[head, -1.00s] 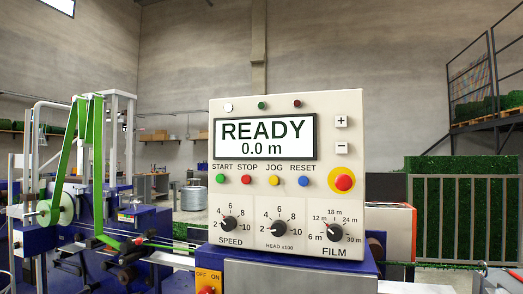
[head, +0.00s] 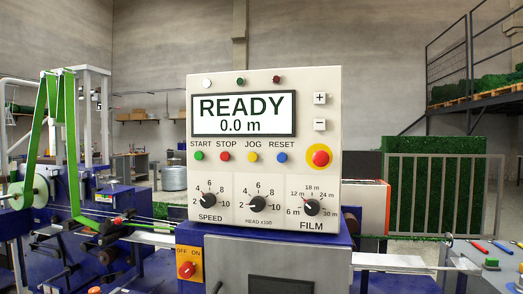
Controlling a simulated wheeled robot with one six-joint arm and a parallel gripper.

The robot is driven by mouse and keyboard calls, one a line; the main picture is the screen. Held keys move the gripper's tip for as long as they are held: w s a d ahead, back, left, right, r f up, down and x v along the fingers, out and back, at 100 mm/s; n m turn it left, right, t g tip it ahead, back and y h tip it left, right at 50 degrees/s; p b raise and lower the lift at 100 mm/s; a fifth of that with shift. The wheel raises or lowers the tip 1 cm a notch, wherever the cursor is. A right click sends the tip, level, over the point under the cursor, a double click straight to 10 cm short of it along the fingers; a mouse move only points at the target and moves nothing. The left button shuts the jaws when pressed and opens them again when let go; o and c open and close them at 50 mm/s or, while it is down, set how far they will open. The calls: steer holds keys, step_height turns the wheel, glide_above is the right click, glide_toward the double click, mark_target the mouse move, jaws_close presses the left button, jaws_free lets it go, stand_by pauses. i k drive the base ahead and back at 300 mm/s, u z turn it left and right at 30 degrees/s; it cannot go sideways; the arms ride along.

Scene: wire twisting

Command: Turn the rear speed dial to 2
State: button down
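A beige control panel (head: 333,190) faces me in the middle of the head view. Its black SPEED dial (head: 208,200) sits at the lower left, with a scale from 2 to 10. Its small pointer is too fine to read surely. No label marks this dial as front or rear, and I see no other dial named SPEED. The HEAD x100 dial (head: 257,204) sits to its right, with its pointer to the left, near 2. The FILM dial (head: 312,207) is further right. The display (head: 244,114) reads READY and 0.0 m. My gripper is not in view.
A red emergency button (head: 320,158) and a row of coloured buttons sit above the dials. A red OFF/ON switch (head: 187,270) is below, on the blue machine body. Machinery with a green strip (head: 70,140) stands left. Tools (head: 478,247) lie at the right.

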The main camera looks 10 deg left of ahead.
mark_target(208, 200)
steer(key=u, duration=0.4)
steer(key=k, duration=0.5)
steer(key=u, duration=1)
steer(key=i, duration=0.85)
steer(key=z, duration=0.55)
